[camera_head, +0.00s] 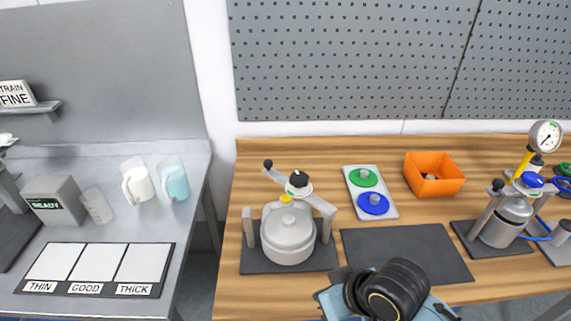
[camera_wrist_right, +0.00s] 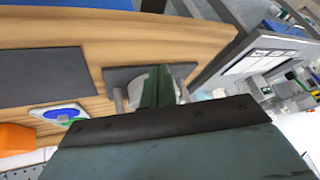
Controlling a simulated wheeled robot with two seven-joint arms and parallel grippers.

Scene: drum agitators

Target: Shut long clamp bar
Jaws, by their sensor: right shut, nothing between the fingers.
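A grey lidded pot (camera_head: 288,238) stands on a dark base plate between two upright posts. A long clamp bar (camera_head: 315,200) with a black knob on it runs from the top of the right post toward the back left. Its ball-tipped end (camera_head: 268,164) is behind the pot, apart from the left post (camera_head: 247,225). In the right wrist view, my right gripper (camera_wrist_right: 157,78) is shut and empty, its green fingers pointing at the pot, which they partly hide. My left gripper is not in view.
A dark mat (camera_head: 405,256), a tray (camera_head: 370,185) with green and blue discs and an orange bin (camera_head: 433,174) lie right of the pot. A second vessel (camera_head: 506,222) with a gauge stands farther right. A metal bench (camera_head: 170,230) with cups is left, across a gap.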

